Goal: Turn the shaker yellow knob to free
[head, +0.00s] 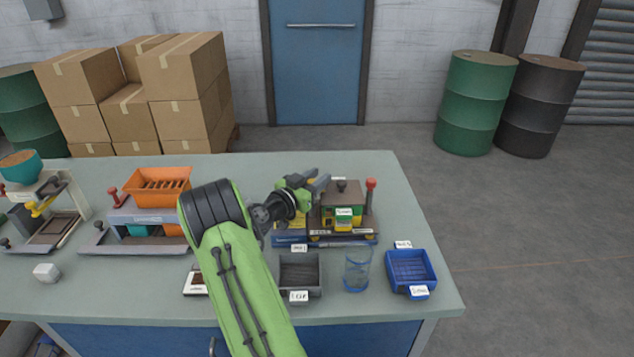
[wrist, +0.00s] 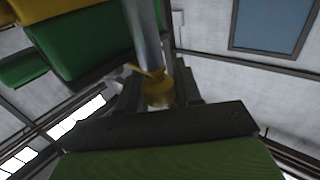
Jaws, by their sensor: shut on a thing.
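My gripper (head: 318,186) reaches the left side of a machine (head: 343,196) with a brown top and green and yellow parts, on the right half of the table. In the wrist view a yellow knob (wrist: 157,92) with a small pointer arm sits between my fingers, beside a grey post (wrist: 147,35). My gripper is shut on this knob. The knob is hidden in the head view. Its marks and settings cannot be read in either view.
A red-topped lever (head: 371,187) stands at the machine's right. In front are a grey tray (head: 300,287), a clear glass (head: 357,270) and a blue tray (head: 429,263). An orange hopper (head: 157,188) stands to the left.

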